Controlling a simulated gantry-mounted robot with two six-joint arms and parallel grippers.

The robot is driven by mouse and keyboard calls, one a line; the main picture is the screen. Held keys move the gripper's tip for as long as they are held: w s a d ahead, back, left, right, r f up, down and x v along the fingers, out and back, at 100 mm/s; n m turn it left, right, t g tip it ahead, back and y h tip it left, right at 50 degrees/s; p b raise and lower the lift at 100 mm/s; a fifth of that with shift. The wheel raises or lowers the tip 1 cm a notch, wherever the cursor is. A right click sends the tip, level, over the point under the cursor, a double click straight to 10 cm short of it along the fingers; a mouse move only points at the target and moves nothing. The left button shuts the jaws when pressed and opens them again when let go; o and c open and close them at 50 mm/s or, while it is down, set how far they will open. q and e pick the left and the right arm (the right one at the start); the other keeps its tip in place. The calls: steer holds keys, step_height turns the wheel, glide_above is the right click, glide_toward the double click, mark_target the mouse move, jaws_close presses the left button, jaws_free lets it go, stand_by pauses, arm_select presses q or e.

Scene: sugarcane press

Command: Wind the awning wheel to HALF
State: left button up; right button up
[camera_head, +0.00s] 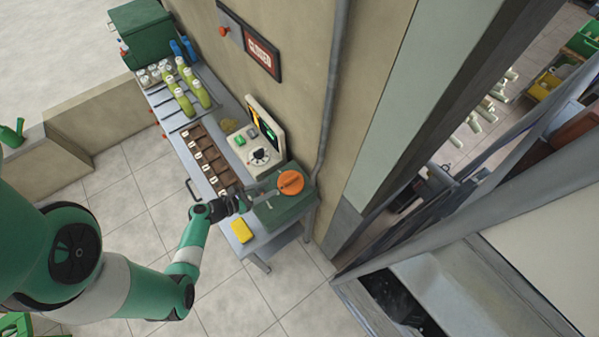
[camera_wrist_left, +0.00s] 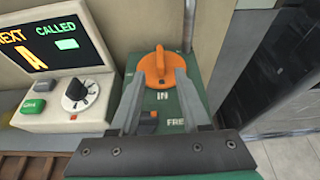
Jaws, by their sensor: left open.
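The orange awning wheel (camera_head: 290,182) sits on top of a green box (camera_head: 285,208) at the near right end of the counter. In the left wrist view the wheel (camera_wrist_left: 157,66) has a raised grip bar across it. The words IN and FRE... show on the green box (camera_wrist_left: 188,98) below the wheel; any HALF mark is not visible. My left gripper (camera_head: 254,194) is just left of the wheel. In the left wrist view its two open fingers (camera_wrist_left: 160,80) point at the wheel, appearing on either side of its lower part. I cannot tell whether they touch it. My right gripper is out of view.
A console (camera_head: 256,140) with a screen, a black dial and buttons stands beside the green box. A yellow block (camera_head: 241,231) lies at the counter's near edge. A slotted brown tray (camera_head: 207,155) and bottles (camera_head: 184,103) are farther along. A wall with a pipe (camera_head: 328,110) rises behind.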

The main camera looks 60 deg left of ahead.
mark_target(289, 180)
arm_select(q)
steer(key=shift+f, duration=0.2)
steer(key=b+x, duration=0.3)
steer(key=x, duration=0.8)
steer(key=shift+b, duration=0.4)
steer(key=shift+c, duration=0.2)
jaws_close()
